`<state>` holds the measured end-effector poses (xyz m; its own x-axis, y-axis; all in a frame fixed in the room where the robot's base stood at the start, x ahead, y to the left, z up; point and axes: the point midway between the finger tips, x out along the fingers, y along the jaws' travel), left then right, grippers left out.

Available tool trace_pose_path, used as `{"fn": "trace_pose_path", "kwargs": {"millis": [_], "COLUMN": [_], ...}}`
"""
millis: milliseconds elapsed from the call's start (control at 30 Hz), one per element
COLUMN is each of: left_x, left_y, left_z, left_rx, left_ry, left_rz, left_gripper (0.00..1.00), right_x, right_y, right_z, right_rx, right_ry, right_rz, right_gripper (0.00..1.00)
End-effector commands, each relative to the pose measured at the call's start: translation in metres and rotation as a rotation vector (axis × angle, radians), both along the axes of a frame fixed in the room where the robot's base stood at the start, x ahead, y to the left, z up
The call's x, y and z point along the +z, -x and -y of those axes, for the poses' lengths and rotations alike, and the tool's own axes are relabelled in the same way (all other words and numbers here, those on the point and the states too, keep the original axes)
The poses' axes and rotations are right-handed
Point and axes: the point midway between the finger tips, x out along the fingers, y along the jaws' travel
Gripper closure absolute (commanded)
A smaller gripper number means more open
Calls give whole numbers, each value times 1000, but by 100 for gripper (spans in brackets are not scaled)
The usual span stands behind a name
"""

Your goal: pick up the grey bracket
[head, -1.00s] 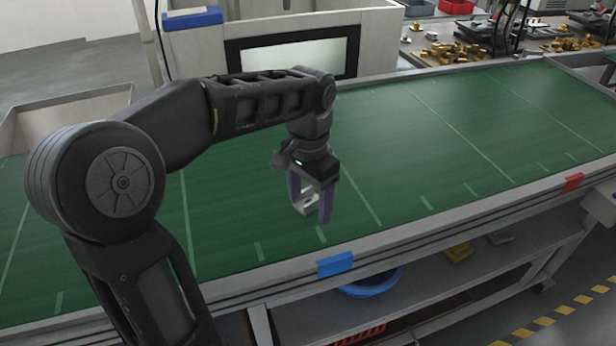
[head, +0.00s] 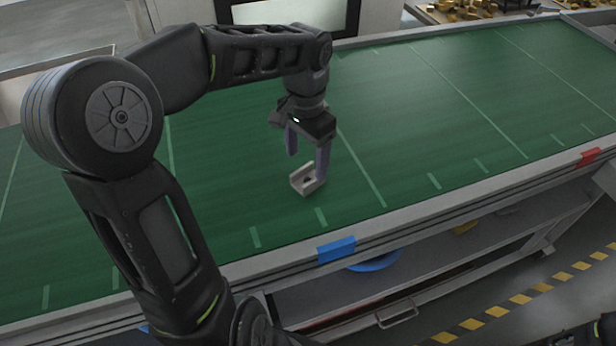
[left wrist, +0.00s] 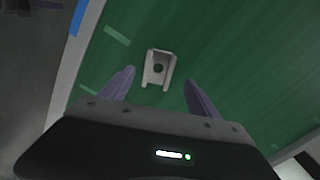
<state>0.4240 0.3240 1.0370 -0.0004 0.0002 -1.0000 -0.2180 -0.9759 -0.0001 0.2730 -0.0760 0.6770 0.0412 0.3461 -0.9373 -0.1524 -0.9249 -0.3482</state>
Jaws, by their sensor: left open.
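The grey bracket (head: 306,181) is a small U-shaped piece with a round hole in its base. It lies on the green conveyor belt (head: 440,110), near the belt's front side. My left gripper (head: 307,165) is open and points down just above and behind the bracket, with its purple fingers spread. In the left wrist view the bracket (left wrist: 158,68) lies ahead of the gap between the two fingertips (left wrist: 160,76), with no finger closed on it. My right gripper does not show.
A blue marker (head: 337,249) and a red marker (head: 590,156) sit on the belt's front rail. A grey shelf with a blue basin (head: 375,262) is below. Brass parts (head: 465,10) lie on a bench at the back. The belt around the bracket is clear.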

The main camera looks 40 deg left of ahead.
Motion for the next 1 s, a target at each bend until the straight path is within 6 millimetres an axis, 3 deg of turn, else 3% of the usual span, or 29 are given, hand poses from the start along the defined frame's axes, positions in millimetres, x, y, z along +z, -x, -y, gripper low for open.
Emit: {"fn": "trace_pose_path", "kwargs": {"millis": [367,700,1000], "left_x": [-5,-49,-54], "left_y": [0,0,-1], "left_z": [1,4,3], "left_rx": [0,-1,0], "left_ry": [1,1,-1], "left_rz": [-1,-3,1], "left_gripper": [29,29,29], "right_x": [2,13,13], "right_y": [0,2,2], "right_z": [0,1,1], "right_rx": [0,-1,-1], "right_ry": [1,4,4], "right_rz": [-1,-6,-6], "right_gripper": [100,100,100]}}
